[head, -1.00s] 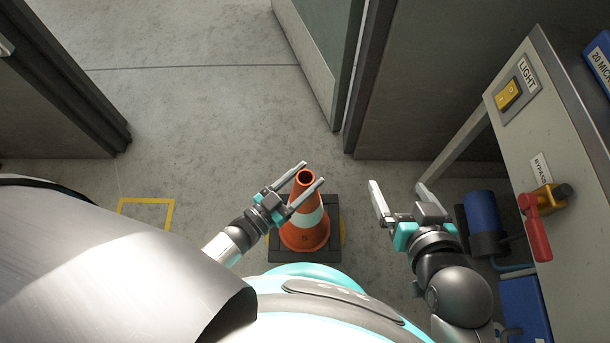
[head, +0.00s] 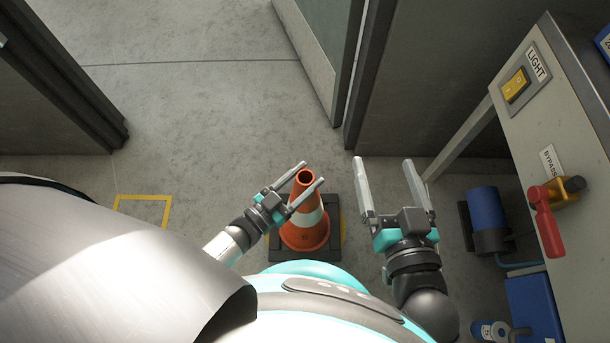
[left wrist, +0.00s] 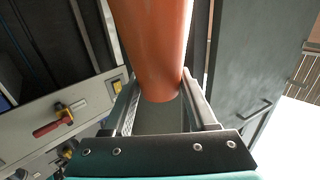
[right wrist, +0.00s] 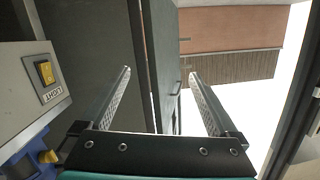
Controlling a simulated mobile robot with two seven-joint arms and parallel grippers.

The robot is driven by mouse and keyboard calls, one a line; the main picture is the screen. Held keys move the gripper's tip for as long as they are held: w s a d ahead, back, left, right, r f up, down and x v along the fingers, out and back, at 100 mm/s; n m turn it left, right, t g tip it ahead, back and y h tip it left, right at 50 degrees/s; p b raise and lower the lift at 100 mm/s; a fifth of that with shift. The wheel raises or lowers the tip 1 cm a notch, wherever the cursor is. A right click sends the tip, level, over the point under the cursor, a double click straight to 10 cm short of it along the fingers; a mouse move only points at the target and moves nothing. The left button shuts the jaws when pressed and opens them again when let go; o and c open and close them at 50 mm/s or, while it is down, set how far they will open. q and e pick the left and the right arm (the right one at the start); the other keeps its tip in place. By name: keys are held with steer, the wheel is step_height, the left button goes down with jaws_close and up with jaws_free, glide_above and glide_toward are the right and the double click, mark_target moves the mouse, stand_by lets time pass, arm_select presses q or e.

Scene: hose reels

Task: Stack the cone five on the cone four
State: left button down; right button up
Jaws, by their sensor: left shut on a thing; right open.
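An orange cone (head: 303,233) with a white band and a black square base (head: 334,246) is in front of my body in the head view. A small mark low on it looks like a 5. My left gripper (head: 311,173) is shut on this cone near its top, a finger on each side. The cone's orange top (left wrist: 155,50) also fills the gap between the fingers in the left wrist view. I cannot tell whether the cone stands on the floor or is lifted. No second cone can be made out. My right gripper (head: 383,160) is open and empty, right of the cone.
A yellow square outline (head: 146,198) is on the floor at left, with bits of yellow beside the cone's base. A grey panel (head: 525,120) with a light switch and red valve handle stands at right, a blue cylinder (head: 485,215) below it. The floor ahead is clear up to the doorway.

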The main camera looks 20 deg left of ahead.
arm_select(q)
steer(key=shift+w+f, duration=0.15)
steer(key=shift+f, duration=0.1)
arm_select(e)
steer(key=shift+s+a+r+t, duration=0.25)
steer(key=shift+s+r+t, duration=0.15)
steer(key=shift+t, duration=0.3)
arm_select(q)
steer(key=shift+c, duration=1)
jaws_free()
steer(key=shift+f, duration=0.25)
steer(key=shift+s+r, duration=0.1)
steer(key=shift+s, duration=0.1)
